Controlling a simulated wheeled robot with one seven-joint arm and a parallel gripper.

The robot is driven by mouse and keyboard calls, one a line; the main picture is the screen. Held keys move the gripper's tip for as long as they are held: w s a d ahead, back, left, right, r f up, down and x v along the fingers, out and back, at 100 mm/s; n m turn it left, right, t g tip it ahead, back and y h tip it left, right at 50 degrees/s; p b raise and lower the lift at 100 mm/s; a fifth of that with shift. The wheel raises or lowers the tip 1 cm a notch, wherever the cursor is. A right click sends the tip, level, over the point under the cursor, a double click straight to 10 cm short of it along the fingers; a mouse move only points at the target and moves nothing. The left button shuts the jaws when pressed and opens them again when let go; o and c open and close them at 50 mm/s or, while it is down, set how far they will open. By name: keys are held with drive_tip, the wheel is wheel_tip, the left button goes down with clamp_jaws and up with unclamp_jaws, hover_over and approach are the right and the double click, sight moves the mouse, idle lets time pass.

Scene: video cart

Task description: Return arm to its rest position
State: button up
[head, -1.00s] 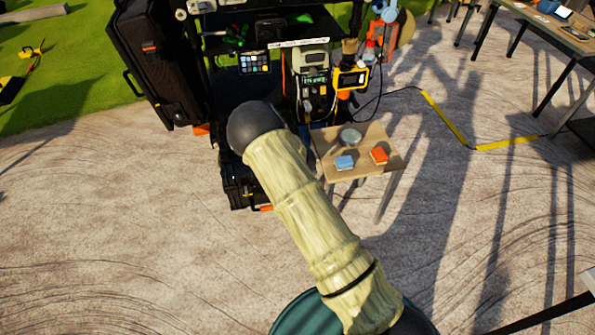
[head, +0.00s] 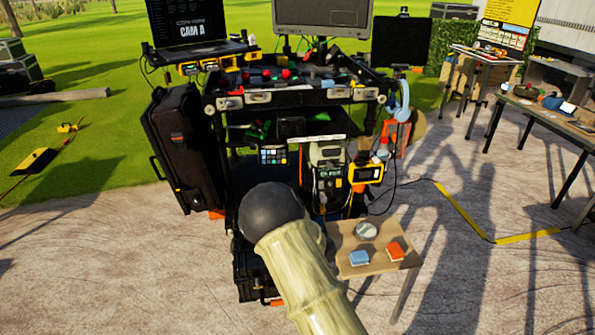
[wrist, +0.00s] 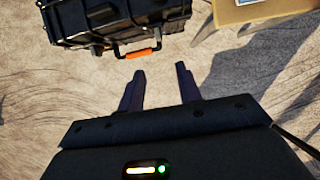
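My arm (head: 305,275), tan and ridged with a dark rounded joint, reaches up from the bottom of the head view toward the front of the video cart. My gripper (wrist: 160,88) shows in the wrist view with its two dark fingers apart and nothing between them. It is over bare ground, in front of a black case (wrist: 105,20) with an orange handle. In the head view my gripper is hidden.
The video cart (head: 290,98) stands ahead with monitors and gear. A small wooden table (head: 350,240) beside my arm holds a blue block (head: 358,258), an orange block (head: 395,250) and a round dish (head: 366,230). Ground at left (head: 100,270) is clear.

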drive_tip(key=s+d+r+m+h, duration=0.1)
drive_tip(key=s+d+r+m, duration=0.4)
drive_tip(key=m, duration=0.5)
drive_tip(key=s+d+r+m+h, duration=0.1)
drive_tip(key=s+d+r+m, duration=0.2)
drive_tip(key=r+m, duration=0.6)
drive_tip(key=s+r+m+g+y, duration=0.1)
drive_tip(key=s+r+m, duration=0.2)
drive_tip(key=s+m, duration=0.55)
drive_tip(key=s+r+m+g, duration=0.1)
drive_tip(key=s+r+m, duration=0.2)
drive_tip(key=s+m, duration=0.55)
wheel_tip(320, 180, up, 16)
drive_tip(key=m+p, duration=0.1)
drive_tip(key=p, duration=1.5)
drive_tip(key=shift+w+a+r+g, duration=0.15)
drive_tip(key=shift+w+r+g, duration=0.05)
drive_tip(key=shift+r+g, duration=0.1)
drive_tip(key=shift+f, duration=0.1)
